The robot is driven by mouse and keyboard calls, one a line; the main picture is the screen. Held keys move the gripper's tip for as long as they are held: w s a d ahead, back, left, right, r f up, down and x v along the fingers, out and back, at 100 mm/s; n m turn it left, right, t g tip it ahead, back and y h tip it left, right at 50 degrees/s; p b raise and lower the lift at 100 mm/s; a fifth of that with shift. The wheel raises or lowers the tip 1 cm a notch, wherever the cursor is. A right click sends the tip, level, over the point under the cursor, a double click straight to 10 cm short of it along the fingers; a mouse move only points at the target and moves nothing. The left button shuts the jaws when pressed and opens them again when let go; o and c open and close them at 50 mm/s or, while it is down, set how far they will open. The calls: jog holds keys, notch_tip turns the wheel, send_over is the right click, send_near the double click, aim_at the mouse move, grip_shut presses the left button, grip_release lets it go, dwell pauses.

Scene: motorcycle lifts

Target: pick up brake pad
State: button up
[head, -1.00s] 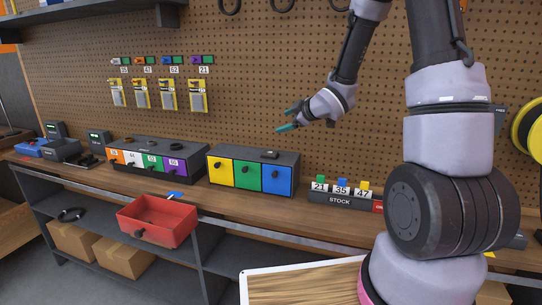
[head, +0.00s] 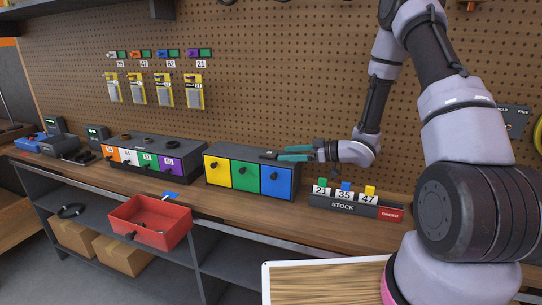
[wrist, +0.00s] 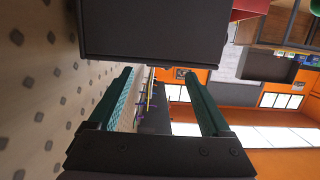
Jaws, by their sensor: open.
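A small flat dark piece (head: 267,154), which may be the brake pad, lies on top of the three-drawer cabinet (head: 222,151). My gripper (head: 281,154) points left, low over the right end of that cabinet top. Its teal fingers are open, with the dark piece just by the fingertips. I cannot tell whether the piece is between them. In the wrist view my gripper (wrist: 166,82) has its fingers apart and nothing clearly held. A large dark surface (wrist: 150,30) fills the top there; I cannot make out the brake pad against it.
The pegboard (head: 270,75) rises close behind my gripper. A four-drawer unit (head: 205,150) is to the left. A red drawer (head: 165,235) sticks out below the bench.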

aim_at(272, 153)
jog(key=x, duration=0.5)
jog(key=shift+w+a, duration=0.2)
jog(key=shift+a, duration=0.15)
jog(key=shift+c, duration=0.3)
grip_shut()
jog(key=shift+r, duration=0.15)
